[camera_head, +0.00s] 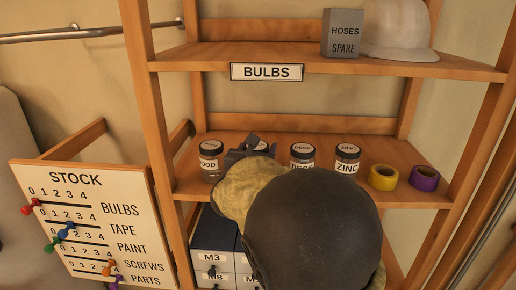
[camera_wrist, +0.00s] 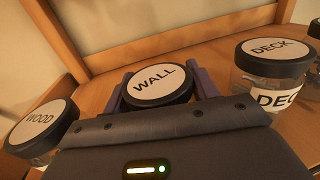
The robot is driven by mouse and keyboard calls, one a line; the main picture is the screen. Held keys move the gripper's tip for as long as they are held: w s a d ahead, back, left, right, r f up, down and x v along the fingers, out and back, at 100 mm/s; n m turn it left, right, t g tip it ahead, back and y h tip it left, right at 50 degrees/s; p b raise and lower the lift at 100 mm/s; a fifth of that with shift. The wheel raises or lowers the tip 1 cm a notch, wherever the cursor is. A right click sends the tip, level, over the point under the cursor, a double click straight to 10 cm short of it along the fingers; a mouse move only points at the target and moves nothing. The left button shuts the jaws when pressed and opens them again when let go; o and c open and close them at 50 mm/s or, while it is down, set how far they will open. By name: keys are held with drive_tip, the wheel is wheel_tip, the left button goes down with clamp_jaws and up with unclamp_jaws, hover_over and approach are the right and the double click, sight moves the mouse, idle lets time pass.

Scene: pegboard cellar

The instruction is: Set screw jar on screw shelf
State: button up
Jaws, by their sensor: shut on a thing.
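My gripper (camera_head: 247,152) is over the middle shelf (camera_head: 412,150), shut on a dark-lidded jar. In the wrist view the jar between the fingers is the WALL jar (camera_wrist: 157,86), its lid facing up. In the head view only part of its lid (camera_head: 263,146) shows behind my gripper. I cannot tell if its base touches the shelf. On the same shelf stand the WOOD jar (camera_head: 210,161) to its left, and the DECK jar (camera_head: 302,157) and ZINC jar (camera_head: 347,158) to its right.
Yellow tape (camera_head: 382,177) and purple tape (camera_head: 424,178) lie at the shelf's right. Above is a shelf labelled BULBS (camera_head: 267,72) with a HOSES SPARE box (camera_head: 341,35) and white helmet (camera_head: 398,32). Drawers (camera_head: 213,245) are below; a STOCK board (camera_head: 85,215) stands left.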

drive_tip(key=shift+f, duration=0.15)
drive_tip(key=o, duration=1.2)
drive_tip(key=shift+s+r, duration=0.1)
drive_tip(key=shift+r, duration=0.1)
drive_tip(key=b+v, duration=0.3)
drive_tip(key=v, duration=0.9)
